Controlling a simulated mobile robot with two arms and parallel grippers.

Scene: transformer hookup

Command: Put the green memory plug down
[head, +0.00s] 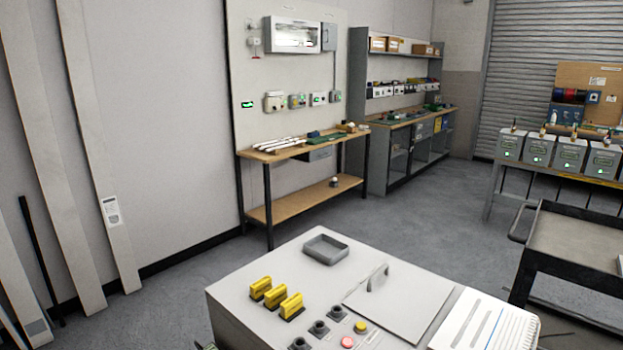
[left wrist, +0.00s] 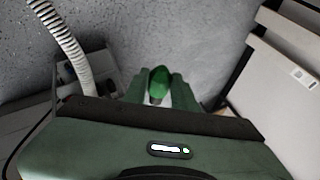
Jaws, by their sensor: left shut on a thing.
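In the head view the plug is not clearly visible. My right gripper is in neither view.
A pale console (head: 244,316) stands in front, with an empty grey tray (head: 326,249), yellow handles (head: 275,296), dark sockets (head: 319,329) and a lid (head: 399,303). A wooden bench (head: 270,155) stands by the wall. A dark cart (head: 574,240) is at right.

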